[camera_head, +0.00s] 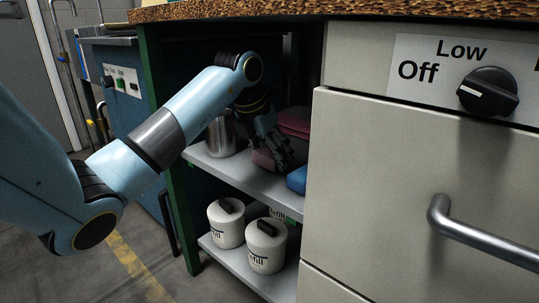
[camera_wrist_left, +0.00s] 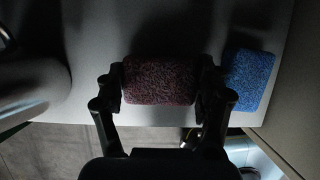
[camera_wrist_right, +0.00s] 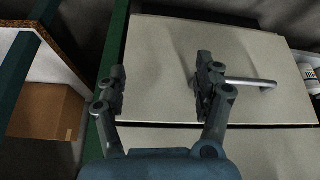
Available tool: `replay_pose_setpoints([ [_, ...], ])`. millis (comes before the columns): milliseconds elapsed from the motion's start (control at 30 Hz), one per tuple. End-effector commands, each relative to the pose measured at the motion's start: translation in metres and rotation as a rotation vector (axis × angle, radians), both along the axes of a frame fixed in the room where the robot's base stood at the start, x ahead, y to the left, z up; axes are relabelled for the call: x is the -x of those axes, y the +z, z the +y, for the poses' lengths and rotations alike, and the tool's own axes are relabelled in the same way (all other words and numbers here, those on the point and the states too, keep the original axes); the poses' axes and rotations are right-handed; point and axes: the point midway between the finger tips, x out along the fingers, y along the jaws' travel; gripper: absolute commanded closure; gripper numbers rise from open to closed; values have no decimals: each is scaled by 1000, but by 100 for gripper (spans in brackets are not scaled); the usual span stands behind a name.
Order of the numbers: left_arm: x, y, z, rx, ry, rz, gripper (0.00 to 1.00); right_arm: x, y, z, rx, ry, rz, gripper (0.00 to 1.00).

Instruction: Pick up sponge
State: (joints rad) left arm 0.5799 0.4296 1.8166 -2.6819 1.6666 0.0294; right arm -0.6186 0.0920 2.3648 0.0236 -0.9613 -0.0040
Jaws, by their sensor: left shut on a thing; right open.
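A dark red sponge (camera_wrist_left: 160,80) lies near the front edge of the shelf in the left wrist view, with the fingers of my left gripper (camera_wrist_left: 160,82) closed against its two sides. In the head view my left gripper (camera_head: 278,150) reaches into the upper shelf and partly hides the red sponge (camera_head: 263,159). A blue sponge (camera_wrist_left: 250,78) lies to the right of it, apart from the held one; it also shows in the head view (camera_head: 297,180). My right gripper (camera_wrist_right: 160,85) is open and empty in front of a pale drawer front.
A metal container (camera_head: 222,137) stands left on the upper shelf (camera_head: 225,170). Dark red items (camera_head: 295,122) lie behind the sponges. Several white refill jars (camera_head: 227,222) stand on the lower shelf. A drawer cabinet with a handle (camera_head: 490,238) bounds the right side.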

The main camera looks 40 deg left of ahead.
Motion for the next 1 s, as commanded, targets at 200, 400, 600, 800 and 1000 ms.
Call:
replay_pose_setpoints([
  [200, 0, 24, 0, 0, 0, -4, 43, 9, 29, 0, 3, 2, 116, 31],
  [400, 41, 27, 5, -5, 0, 1, 43, 24, 26, -5, 17, -3, 222, 31],
  [600, 95, 27, 9, -7, -3, 1, 43, 38, -1, -15, 39, -14, 290, 31],
  [800, 143, 26, 13, -6, -3, 2, 43, 55, -25, -24, 59, -23, 354, 31],
  [1000, 170, 24, 14, -3, -1, 1, 43, 67, -39, -30, 72, -26, 396, 31],
])
